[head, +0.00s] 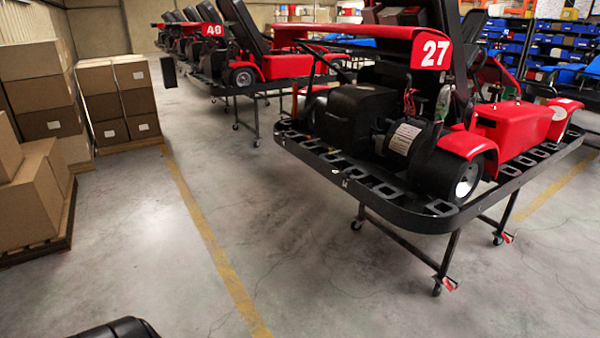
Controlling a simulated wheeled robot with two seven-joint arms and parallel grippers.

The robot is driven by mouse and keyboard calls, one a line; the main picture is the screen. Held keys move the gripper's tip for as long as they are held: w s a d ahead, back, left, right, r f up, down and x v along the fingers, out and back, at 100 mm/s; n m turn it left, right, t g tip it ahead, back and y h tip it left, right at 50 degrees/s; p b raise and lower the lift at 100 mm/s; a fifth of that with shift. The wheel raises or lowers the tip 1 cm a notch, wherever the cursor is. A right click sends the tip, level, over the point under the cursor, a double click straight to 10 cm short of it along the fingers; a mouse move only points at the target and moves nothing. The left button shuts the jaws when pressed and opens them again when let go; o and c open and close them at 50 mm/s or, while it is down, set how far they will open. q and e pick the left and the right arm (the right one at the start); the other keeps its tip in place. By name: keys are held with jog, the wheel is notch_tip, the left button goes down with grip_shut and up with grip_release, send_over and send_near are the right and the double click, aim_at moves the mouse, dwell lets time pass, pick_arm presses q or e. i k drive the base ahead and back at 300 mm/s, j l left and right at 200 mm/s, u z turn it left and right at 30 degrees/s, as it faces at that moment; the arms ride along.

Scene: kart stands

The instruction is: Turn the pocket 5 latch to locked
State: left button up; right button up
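A red and black kart with number 27 (450,115) sits on a wheeled black stand (392,212) at the right. The stand's rim has a row of rectangular cut-outs along its near and right sides. No latch or pocket label can be made out at this size, so I cannot tell which opening is pocket 5 or how its latch stands. Neither of my grippers is in view. A black rounded part at the bottom left edge looks like part of my own body.
Stacked cardboard boxes (38,90) stand on pallets at the left. Blue bins (505,50) fill shelves at the back right. The concrete floor with a yellow line (215,245) is clear before the stand.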

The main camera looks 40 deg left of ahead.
aim_at(348, 172)
jog(key=u, duration=1.1)
jog(key=i, duration=0.45)
jog(key=l+z, duration=0.05)
jog(key=l, duration=0.05)
